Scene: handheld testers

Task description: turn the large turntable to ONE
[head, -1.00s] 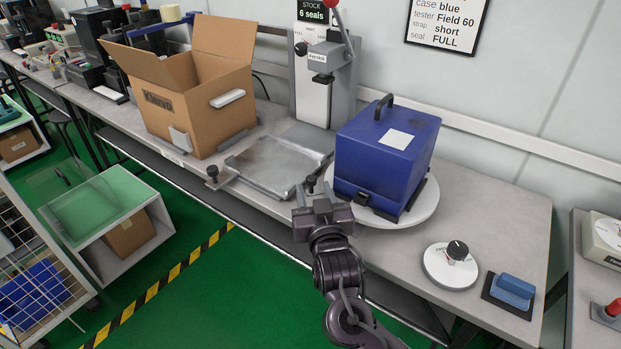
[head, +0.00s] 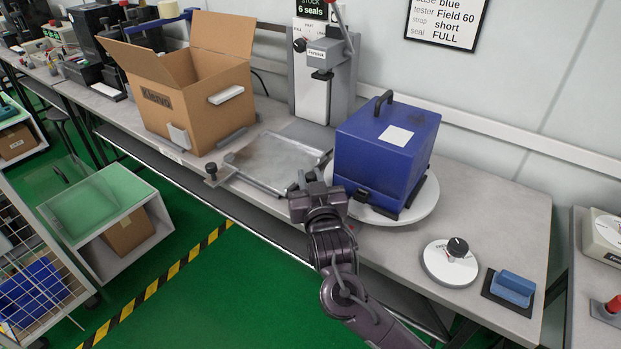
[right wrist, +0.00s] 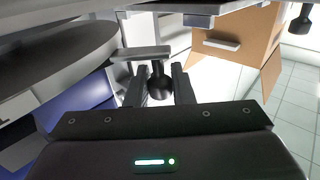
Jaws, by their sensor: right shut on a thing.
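The large turntable (head: 420,209) is a white disc at the bench's front edge. A blue case (head: 380,160) with a black handle and white label stands on it, held by dark brackets. My right gripper (head: 309,186) is at the disc's left front side. In the right wrist view, its jaws (right wrist: 159,88) are shut on a black knob (right wrist: 160,80) on a short grey bar (right wrist: 140,53) beside the disc's rim (right wrist: 60,62). In the head view the gripper largely hides the knob. No marking of ONE is readable. My left gripper is not in view.
A metal tray (head: 262,165) lies just left of the gripper, with an open cardboard box (head: 190,105) beyond. A grey press (head: 312,90) stands behind. A small white dial (head: 437,272) and a blue-handled block (head: 513,286) sit at the right.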

